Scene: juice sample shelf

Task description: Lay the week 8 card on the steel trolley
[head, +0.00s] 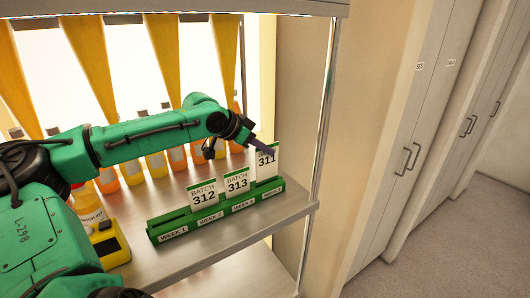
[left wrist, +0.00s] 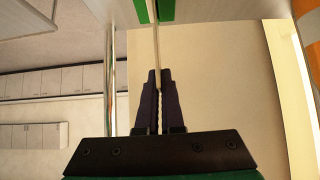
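The week 8 card, marked "BATCH 311" (head: 266,161), stands upright at the right end of the green rack (head: 163,232), above the last label. It rises higher out of the rack than the other cards. My left gripper (head: 263,147) is at its upper edge. In the left wrist view the two dark fingers (left wrist: 159,82) are closed on the thin card edge (left wrist: 156,45), which runs up to the green rack (left wrist: 166,9). Whether its bottom is still in the slot is unclear. The steel trolley and my right gripper are not in view.
Cards "312" (head: 204,195) and "313" (head: 237,183) stand in the rack. Juice bottles (head: 156,164) line the shelf (head: 228,249) behind it. A yellow device (head: 109,245) is at left. A metal post (head: 322,120) rises at the right shelf edge, with floor beyond.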

